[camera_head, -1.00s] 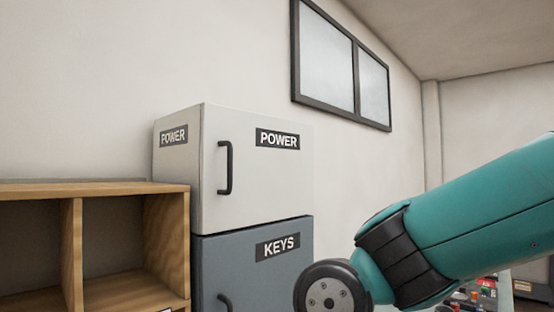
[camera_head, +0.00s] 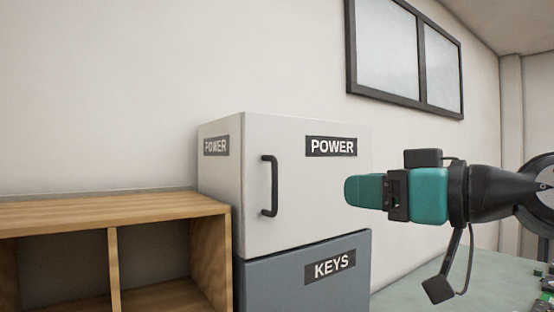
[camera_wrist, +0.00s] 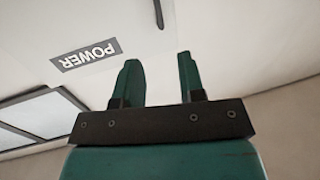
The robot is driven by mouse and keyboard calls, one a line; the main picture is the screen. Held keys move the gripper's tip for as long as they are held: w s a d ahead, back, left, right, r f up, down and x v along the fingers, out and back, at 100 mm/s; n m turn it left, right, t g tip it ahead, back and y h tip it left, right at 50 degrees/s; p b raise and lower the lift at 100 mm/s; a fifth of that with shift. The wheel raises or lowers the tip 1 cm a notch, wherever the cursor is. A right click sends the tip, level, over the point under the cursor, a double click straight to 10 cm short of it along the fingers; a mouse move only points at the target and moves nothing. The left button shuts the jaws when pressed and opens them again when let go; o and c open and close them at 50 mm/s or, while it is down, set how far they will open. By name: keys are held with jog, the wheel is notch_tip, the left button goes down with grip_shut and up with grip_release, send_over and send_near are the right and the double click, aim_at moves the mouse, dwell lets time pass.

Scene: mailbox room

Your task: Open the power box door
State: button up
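The white power box (camera_head: 292,215) stands on top of the grey-blue keys box, with its door shut. A dark "POWER" label (camera_head: 331,146) is on the door, and a black vertical handle (camera_head: 269,186) is at the door's left edge. My gripper (camera_head: 352,191) is right of the handle in the head view, its fingers pointing left. In the wrist view, its two teal fingers (camera_wrist: 158,62) are apart with nothing between them. The handle (camera_wrist: 159,14) shows beyond the fingers at the top edge, and the label (camera_wrist: 87,55) appears upside down.
The grey-blue keys box (camera_head: 300,278) is directly below. A wooden shelf (camera_head: 110,209) adjoins on the left. A pale green table (camera_head: 430,282) lies at lower right. A dark-framed panel (camera_head: 405,55) hangs on the wall above.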

aim_at(276, 173)
jog(key=shift+t, duration=0.3)
jog(key=p+x, duration=0.2)
jog(key=x, duration=0.3)
jog(key=p+x, duration=0.3)
jog(key=x, duration=0.2)
jog(key=r+p+x, duration=0.1)
jog(key=p+x, duration=0.1)
jog(key=x, duration=0.4)
jog(key=shift+w+a+r+p, duration=0.1)
jog(key=shift+r+p, duration=0.05)
jog(key=shift+p, duration=0.2)
jog(key=shift+w+a, duration=0.4)
grip_shut()
